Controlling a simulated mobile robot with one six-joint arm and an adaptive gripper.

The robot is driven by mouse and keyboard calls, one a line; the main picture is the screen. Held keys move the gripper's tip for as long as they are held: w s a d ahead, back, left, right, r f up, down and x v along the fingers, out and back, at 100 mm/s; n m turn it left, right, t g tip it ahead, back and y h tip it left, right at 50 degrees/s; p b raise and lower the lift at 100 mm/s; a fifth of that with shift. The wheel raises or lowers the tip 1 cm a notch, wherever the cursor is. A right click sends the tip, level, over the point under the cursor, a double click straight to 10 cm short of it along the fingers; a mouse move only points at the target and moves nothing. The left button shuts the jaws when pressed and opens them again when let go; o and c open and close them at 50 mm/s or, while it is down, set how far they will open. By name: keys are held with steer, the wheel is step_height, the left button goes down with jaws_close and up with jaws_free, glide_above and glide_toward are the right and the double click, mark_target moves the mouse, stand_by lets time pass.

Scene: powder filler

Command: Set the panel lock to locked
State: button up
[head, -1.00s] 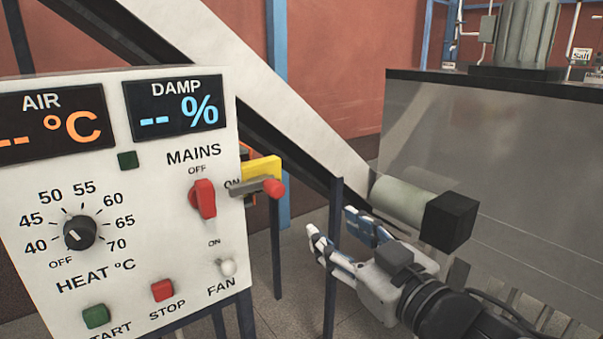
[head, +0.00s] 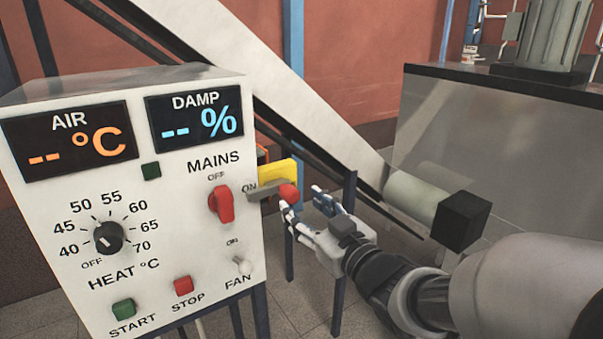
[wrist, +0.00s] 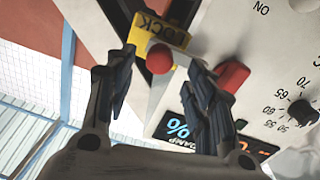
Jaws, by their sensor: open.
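The panel lock is a grey lever with a red ball knob (head: 288,194) at the panel's right edge, in front of a yellow plate (head: 286,172). In the head view the lever points right, roughly level. In the wrist view the red knob (wrist: 160,58) shows before the yellow plate (wrist: 168,34), which bears partly hidden lettering reading "LOCK". My gripper (head: 303,200) is open and empty, just right of the knob. In the wrist view the knob appears between my two fingertips (wrist: 163,65); I cannot tell whether they touch it.
The white control panel (head: 185,130) carries a red mains switch (head: 222,204) close left of the lever, a heat dial (head: 108,238), and start, stop and fan controls. A blue-grey post (head: 345,225) stands behind my gripper. A large metal hopper (head: 480,140) is at right.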

mark_target(294, 198)
steer(key=x, duration=0.5)
steer(key=shift+w+a, duration=0.15)
steer(key=shift+w, duration=0.05)
steer(key=shift+c, duration=0.4)
jaws_close()
